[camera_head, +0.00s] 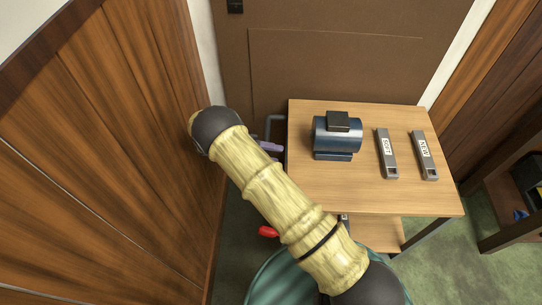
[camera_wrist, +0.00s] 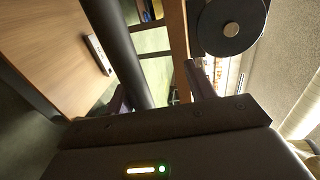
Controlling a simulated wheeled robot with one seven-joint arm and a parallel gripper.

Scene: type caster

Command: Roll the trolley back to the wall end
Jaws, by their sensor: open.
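The trolley (camera_head: 304,196) has a pale wooden top and a lower shelf, and stands right of my arm in the head view. A grey-blue handle bar (camera_head: 272,124) sticks out at its left side. My gripper (camera_head: 269,148) shows only partly at that side, with purple fingers near the handle. In the wrist view my gripper (camera_wrist: 160,90) is open, and a thick dark bar (camera_wrist: 122,50) runs between its fingers, nearer the left one. I cannot tell whether it touches. The trolley top (camera_wrist: 45,45) also shows in the wrist view. My arm hides part of the trolley's left side.
A blue motor (camera_head: 337,135) and two labelled grey bars (camera_head: 387,152) (camera_head: 425,155) lie on the trolley top. A wood-panelled wall (camera_head: 110,150) is close at left, a brown door (camera_head: 330,60) behind. A red part (camera_head: 268,231) shows low down. A dark shelf (camera_head: 505,195) stands at right.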

